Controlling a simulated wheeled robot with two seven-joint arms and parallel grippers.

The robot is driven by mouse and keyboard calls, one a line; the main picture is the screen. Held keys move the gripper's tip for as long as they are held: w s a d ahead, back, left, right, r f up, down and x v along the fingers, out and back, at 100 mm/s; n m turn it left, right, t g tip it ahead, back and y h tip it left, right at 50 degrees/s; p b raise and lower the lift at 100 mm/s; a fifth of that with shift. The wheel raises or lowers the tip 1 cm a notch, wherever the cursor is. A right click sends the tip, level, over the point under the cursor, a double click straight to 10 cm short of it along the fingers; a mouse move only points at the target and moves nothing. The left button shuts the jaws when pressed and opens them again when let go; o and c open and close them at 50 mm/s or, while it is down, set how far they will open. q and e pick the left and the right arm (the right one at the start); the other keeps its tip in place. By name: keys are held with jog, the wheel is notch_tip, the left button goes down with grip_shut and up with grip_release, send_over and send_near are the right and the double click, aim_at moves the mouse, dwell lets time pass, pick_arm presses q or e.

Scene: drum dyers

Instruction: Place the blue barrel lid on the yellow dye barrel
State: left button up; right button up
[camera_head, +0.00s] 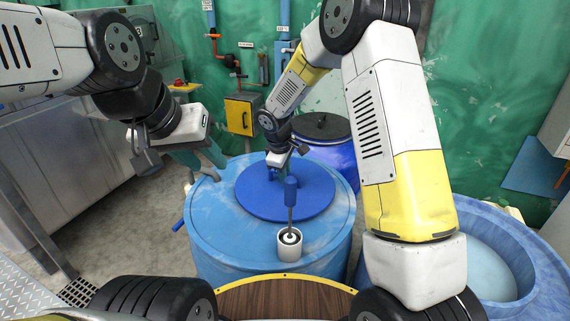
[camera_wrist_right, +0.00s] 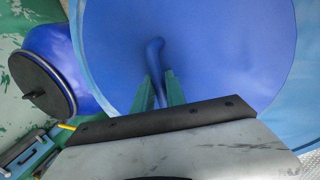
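The blue barrel lid (camera_head: 262,205) is a round deep-blue disc over the top of a light-blue barrel (camera_head: 225,250). I cannot tell whether it rests there or is slightly raised. My left gripper (camera_head: 207,160) is open and empty, left of the lid. No barrel with visibly yellow dye shows; I cannot tell which is the yellow dye barrel.
A white cup with a blue-handled tool (camera_head: 290,241) stands on the near barrel rim. An open blue barrel (camera_head: 535,250) with pale liquid is at right. A dark-lidded blue barrel (camera_head: 322,127) stands behind. A yellow box (camera_head: 240,115) is on the green wall. Clear floor lies at left.

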jog(key=o, duration=0.3)
jog(key=shift+r, duration=0.1)
jog(key=v, duration=1.2)
jog(key=s+d+r+m+y, duration=0.1)
jog(key=s+d+r+m, duration=0.4)
jog(key=s+d+r, duration=0.5)
jog(key=s+d+r+m+t, duration=0.1)
jog(key=s+m, duration=0.1)
jog(key=s, duration=0.3)
jog(key=s+d+r+m+t+y, duration=0.1)
jog(key=s+d+m, duration=0.1)
jog(key=s, duration=0.3)
jog(key=s+d+m+t+y, duration=0.1)
jog(key=s+d+m, duration=0.1)
jog(key=s, duration=0.4)
jog(key=shift+d+r+m, duration=0.2)
jog(key=shift+r+m, duration=0.2)
jog(key=shift+m, duration=0.5)
